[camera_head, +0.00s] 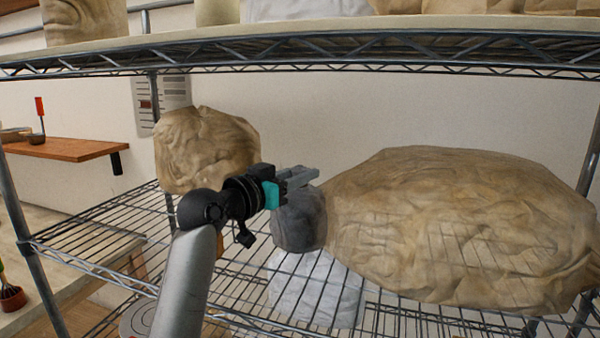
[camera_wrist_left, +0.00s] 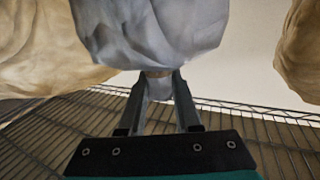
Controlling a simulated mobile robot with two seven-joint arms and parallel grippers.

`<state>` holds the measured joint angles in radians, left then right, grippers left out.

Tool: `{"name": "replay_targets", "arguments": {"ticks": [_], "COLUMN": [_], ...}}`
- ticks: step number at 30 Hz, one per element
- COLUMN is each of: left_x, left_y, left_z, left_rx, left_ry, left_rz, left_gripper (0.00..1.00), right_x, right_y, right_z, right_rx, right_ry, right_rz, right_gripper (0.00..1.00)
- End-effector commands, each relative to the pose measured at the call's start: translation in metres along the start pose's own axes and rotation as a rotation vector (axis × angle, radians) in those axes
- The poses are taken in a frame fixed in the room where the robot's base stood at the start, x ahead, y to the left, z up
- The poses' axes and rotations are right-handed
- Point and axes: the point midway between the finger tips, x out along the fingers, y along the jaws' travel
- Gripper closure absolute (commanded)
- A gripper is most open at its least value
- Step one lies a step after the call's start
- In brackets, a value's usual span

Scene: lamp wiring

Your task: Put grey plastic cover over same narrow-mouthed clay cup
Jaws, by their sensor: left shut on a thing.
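My left gripper (camera_head: 303,178) is shut at the top of the grey plastic cover (camera_head: 299,222), which bulges and hangs below the fingers. In the left wrist view the crumpled grey cover (camera_wrist_left: 150,32) fills the upper middle, right at the fingertips (camera_wrist_left: 159,82). A thin brownish strip shows between the fingertips; I cannot tell whether it belongs to a clay cup. No clay cup can be made out, and what is inside the cover is hidden. My right gripper is not in view.
A large brown wrapped bundle (camera_head: 460,225) lies close against the cover's right side. A smaller brown bundle (camera_head: 205,150) stands to the left behind my arm. A pale wrapped thing (camera_head: 315,288) sits beneath the wire shelf (camera_head: 95,240). An upper shelf (camera_head: 300,48) runs overhead.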

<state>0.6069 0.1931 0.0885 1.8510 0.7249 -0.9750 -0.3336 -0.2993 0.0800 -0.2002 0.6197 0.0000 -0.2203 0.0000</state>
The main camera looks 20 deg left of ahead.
Motion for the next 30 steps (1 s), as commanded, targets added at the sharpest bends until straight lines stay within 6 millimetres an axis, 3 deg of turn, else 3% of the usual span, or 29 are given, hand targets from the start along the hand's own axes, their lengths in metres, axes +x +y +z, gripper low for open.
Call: {"name": "replay_targets", "arguments": {"ticks": [27,28,30], "left_x": [0.0001,0.0001,0.0001], "left_y": [0.0003,0.0003,0.0003], "left_z": [0.01,0.0093,0.0091], "left_rx": [0.0,0.0,0.0], "left_ry": [0.0,0.001,0.0], "left_rz": [0.001,0.001,0.001], "left_gripper": [1.0,0.64,0.57], "right_x": [0.0058,0.0053,0.0051], "right_y": [0.0002,0.0002,0.0002], "right_z": [0.0015,0.0014,0.0014], "right_rx": [0.0,0.0,0.0], "right_ry": [-0.001,-0.001,-0.001], "right_rz": [0.0,0.0,0.0], "right_gripper": [0.5,0.5,0.5]}}
